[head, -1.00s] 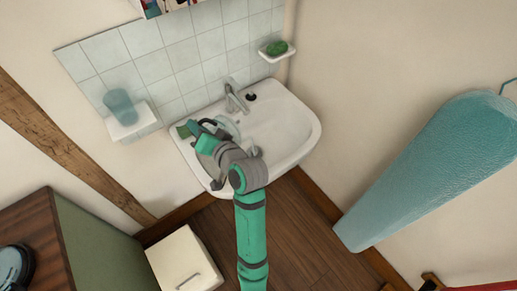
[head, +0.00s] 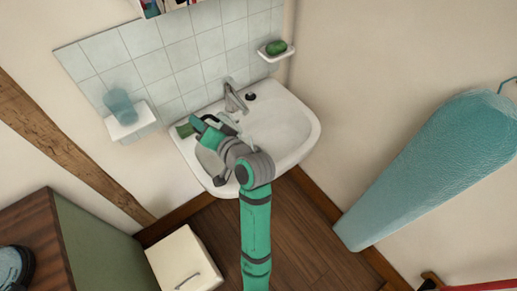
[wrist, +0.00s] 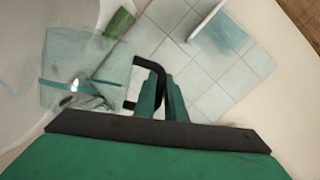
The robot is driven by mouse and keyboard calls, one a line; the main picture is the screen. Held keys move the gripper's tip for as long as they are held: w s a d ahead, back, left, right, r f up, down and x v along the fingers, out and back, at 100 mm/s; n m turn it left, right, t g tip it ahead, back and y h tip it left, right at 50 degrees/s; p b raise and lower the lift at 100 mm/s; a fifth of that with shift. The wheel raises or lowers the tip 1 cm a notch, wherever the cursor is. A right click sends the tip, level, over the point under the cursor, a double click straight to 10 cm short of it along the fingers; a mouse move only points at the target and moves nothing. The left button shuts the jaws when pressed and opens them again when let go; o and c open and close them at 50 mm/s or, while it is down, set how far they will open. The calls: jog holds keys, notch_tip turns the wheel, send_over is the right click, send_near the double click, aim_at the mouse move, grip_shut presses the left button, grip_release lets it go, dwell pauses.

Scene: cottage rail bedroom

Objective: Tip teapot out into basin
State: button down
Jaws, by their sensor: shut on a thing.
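The teapot is clear glass with a black handle. In the wrist view its glass body (wrist: 75,75) is left of my gripper (wrist: 162,90), whose green fingers are shut on the handle (wrist: 138,68). The teapot looks tilted over the basin. In the head view its glass body (head: 229,121) shows faintly over the left half of the white basin (head: 285,125), beside my gripper (head: 203,122). Part of the teapot is hidden by the hand, and its contents cannot be made out.
A grey tap (head: 233,97) stands at the basin's back. A green object (head: 185,130) sits at its left rim. A shelf (head: 130,124) holds a blue cup (head: 120,105); a soap dish (head: 270,55) holds green soap (head: 277,47). An ironing board (head: 430,170) leans right.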

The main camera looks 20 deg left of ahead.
jog(key=shift+w+d+r, duration=0.15)
jog(key=shift+r, duration=0.05)
jog(key=shift+w+d+r+m, duration=0.4)
jog(key=shift+d+r, duration=0.05)
jog(key=shift+r, duration=0.1)
jog(key=shift+r+y, duration=0.1)
jog(key=shift+y, duration=0.2)
jog(key=shift+s+a+f+n+t+h+b, duration=0.15)
jog(key=shift+s+a+f+n+h+b, duration=0.4)
jog(key=shift+s+a+f+n, duration=0.85)
jog(key=shift+s+a+f+n+t+h+b, duration=0.1)
jog(key=shift+s+a+f+n+h+b, duration=0.5)
jog(key=shift+f, duration=1.25)
jog(key=shift+s+a+f+n+t+h+b, duration=0.15)
jog(key=shift+s+a+f+n+h+b, duration=0.4)
jog(key=shift+s+a+f, duration=0.8)
jog(key=s+a+f+n+t+h+b, duration=0.1)
jog(key=s+a+f+n+h+b, duration=0.1)
jog(key=a+f+n+b, duration=0.1)
jog(key=shift+a+f+n+t+b, duration=0.35)
jog(key=shift+a+n+t+b, duration=0.15)
jog(key=shift+a, duration=0.2)
